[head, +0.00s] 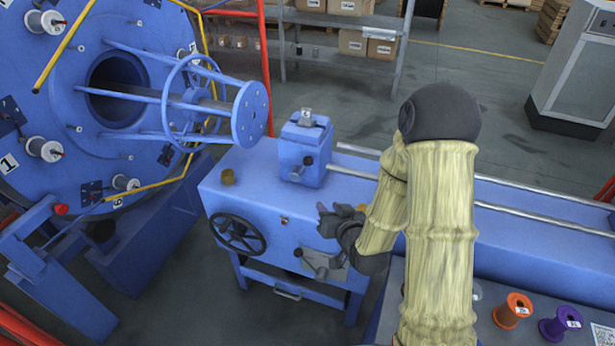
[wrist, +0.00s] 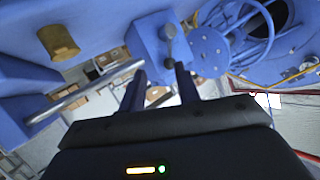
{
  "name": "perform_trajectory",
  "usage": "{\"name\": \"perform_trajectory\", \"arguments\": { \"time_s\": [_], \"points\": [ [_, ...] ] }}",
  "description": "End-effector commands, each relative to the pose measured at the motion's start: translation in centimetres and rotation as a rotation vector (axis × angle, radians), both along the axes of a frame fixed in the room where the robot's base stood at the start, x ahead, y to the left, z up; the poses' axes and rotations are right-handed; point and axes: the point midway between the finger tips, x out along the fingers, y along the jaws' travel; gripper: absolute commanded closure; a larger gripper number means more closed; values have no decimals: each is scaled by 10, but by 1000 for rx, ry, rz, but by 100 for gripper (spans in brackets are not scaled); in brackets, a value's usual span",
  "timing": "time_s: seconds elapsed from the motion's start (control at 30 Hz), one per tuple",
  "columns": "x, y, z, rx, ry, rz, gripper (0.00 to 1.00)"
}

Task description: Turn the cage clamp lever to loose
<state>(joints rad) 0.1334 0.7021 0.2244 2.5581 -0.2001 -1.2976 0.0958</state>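A grey lever with a dark knob (head: 298,252) sits on a plate on the front face of the blue bench, below and left of my gripper. I cannot read any marking there, so its setting is unclear. A blue block (head: 306,152) on the bench top bears a small dark knob; the block also shows in the wrist view (wrist: 150,42), with grey knobs (wrist: 169,31) on it. I cannot tell for sure which is the cage clamp lever. My gripper (head: 323,216) is in front of the bench; in the wrist view its two fingers (wrist: 161,76) are apart, with nothing between them.
A dark handwheel (head: 237,234) is on the bench front, left of the lever. A brass cylinder (head: 228,177) stands on the bench top. Two steel rails (head: 540,216) run right. The large blue wheel (head: 60,125) with bobbins is left. Orange (head: 513,309) and purple (head: 560,324) spools stand lower right.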

Motion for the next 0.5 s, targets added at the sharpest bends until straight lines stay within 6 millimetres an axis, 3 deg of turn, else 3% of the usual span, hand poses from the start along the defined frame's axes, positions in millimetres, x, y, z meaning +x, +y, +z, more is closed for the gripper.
{"name": "perform_trajectory", "arguments": {
  "time_s": [0.03,0.13,0.5],
  "points": [
    [1,2,-13,42,-40,-6,68],
    [2,6,-17,124,-136,-21,68],
    [0,3,-13,251,-287,-63,68]
  ]
}}
